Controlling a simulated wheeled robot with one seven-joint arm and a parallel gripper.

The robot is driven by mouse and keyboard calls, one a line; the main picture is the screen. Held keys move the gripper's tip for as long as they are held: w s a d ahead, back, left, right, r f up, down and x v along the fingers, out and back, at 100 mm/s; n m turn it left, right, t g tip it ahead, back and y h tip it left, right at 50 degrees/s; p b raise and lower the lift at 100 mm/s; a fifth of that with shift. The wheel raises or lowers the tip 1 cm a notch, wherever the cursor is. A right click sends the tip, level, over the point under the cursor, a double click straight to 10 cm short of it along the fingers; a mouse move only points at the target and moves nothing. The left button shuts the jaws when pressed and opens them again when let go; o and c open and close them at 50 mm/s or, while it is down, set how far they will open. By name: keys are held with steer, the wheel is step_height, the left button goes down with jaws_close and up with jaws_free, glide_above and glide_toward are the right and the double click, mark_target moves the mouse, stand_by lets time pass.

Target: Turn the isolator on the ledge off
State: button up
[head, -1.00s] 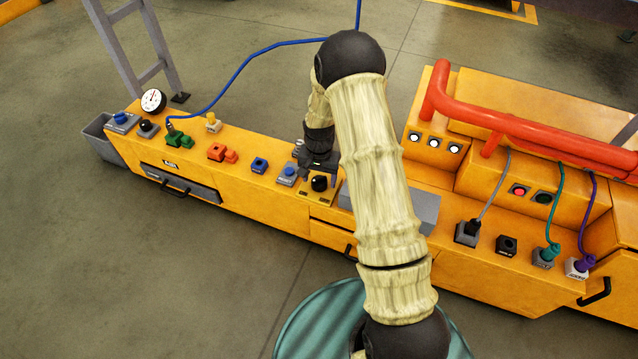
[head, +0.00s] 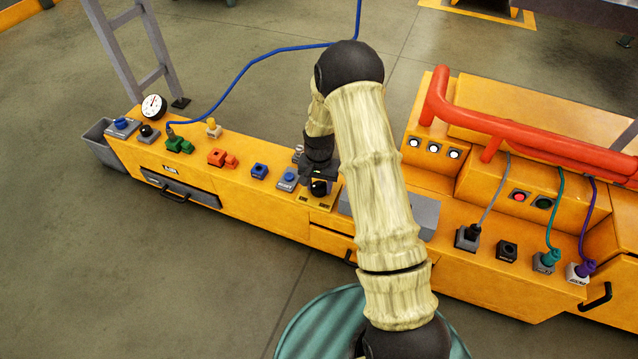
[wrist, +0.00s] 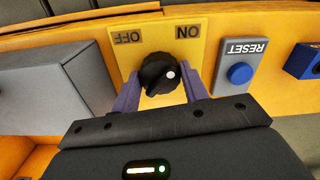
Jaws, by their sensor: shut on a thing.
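The isolator is a black rotary knob (wrist: 159,76) on a yellow plate (wrist: 209,50) marked OFF and ON; the lettering is upside down in the wrist view. The white dot on the knob lies on the ON side of its middle. My gripper (wrist: 160,92) has one finger on each side of the knob and is shut on it. In the head view the knob (head: 319,188) shows just in front of my gripper (head: 319,178), on the orange ledge (head: 237,184). My arm hides part of the ledge to the right.
A grey RESET box with a blue button (wrist: 239,73) stands close beside the plate. A grey block (wrist: 62,80) is on the other side. Red pipes (head: 530,140) and cabled sockets (head: 545,260) are further right. Open floor (head: 150,270) lies in front.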

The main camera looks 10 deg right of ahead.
steer(key=shift+r, duration=0.15)
steer(key=n+p, duration=0.3)
steer(key=p, duration=0.2)
steer(key=shift+r+n, duration=0.15)
steer(key=shift+n, duration=0.25)
steer(key=n+p, duration=0.4)
steer(key=shift+p, duration=0.3)
steer(key=n+p, duration=0.3)
steer(key=n, duration=0.2)
steer(key=shift+n+p, duration=0.4)
steer(key=shift+f+n+p, duration=0.15)
steer(key=shift+n+p, duration=0.3)
steer(key=shift+n, duration=0.55)
steer(key=shift+f+n+p, duration=0.1)
steer(key=shift+n+p, duration=0.35)
steer(key=shift+n, duration=0.55)
steer(key=o, duration=1)
